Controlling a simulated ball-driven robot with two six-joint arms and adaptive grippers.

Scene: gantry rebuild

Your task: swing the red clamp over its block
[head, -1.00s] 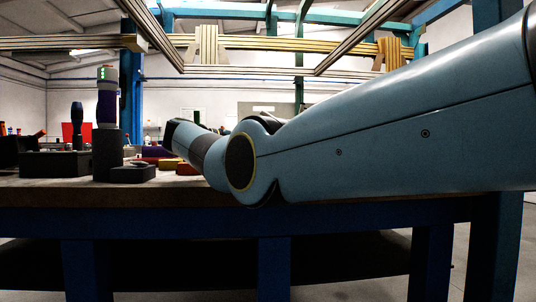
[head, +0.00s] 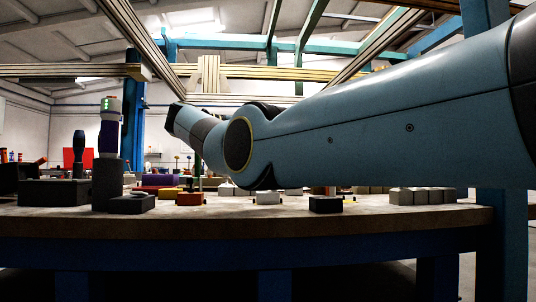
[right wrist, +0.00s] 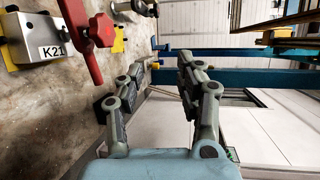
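In the right wrist view a red clamp (right wrist: 79,33) with a long bar and a round knob lies at the upper left. Beside it is a pale grey block (right wrist: 28,34) labelled K21, with yellow showing at its edge. The clamp's bar lies to the right of this block, not across its labelled face. My right gripper (right wrist: 168,58) is open with nothing between its fingers. It is apart from the clamp, to its right and lower in the picture. In the head view my right arm crosses from the right and its gripper cannot be made out. My left gripper is not in view.
A black block (head: 325,205) and a row of grey blocks (head: 423,196) stand at right. Another fitting (right wrist: 132,8) is near the gripper.

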